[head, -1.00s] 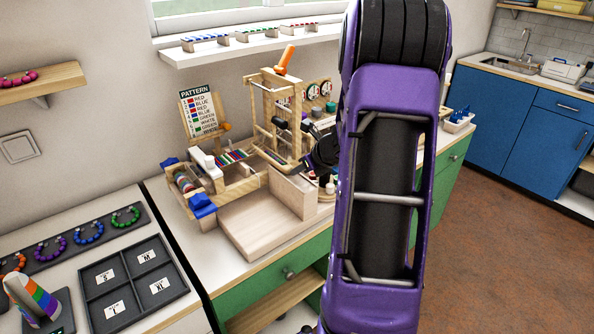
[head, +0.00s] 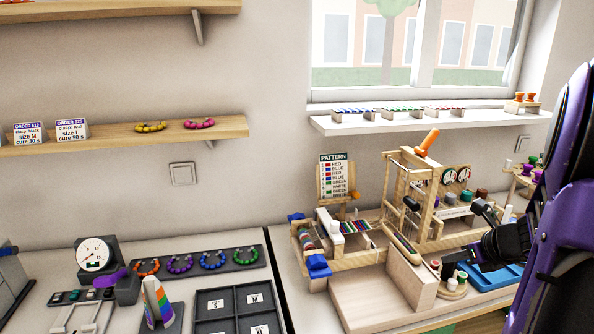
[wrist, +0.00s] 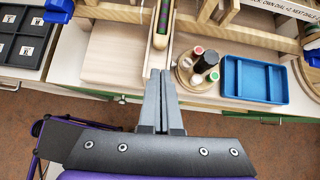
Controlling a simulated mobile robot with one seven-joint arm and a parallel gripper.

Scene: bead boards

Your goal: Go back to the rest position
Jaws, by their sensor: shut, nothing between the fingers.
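My gripper (head: 447,268) is at the lower right of the head view, above the front of the wooden bench by the small loom. In the wrist view its two grey fingers (wrist: 160,76) are together with nothing between them. My purple arm fills the right edge of the head view. The wooden bead loom (head: 408,200) stands behind the gripper. A light wooden block (head: 410,280) and board stand just left of it in the head view.
A round wooden holder with bottles (wrist: 196,76) and a blue tray (wrist: 255,80) lie right of the fingers. A dark sorting tray (head: 236,309) and a board of bead bracelets (head: 196,264) are on the left counter. A window shelf (head: 430,120) runs above the loom.

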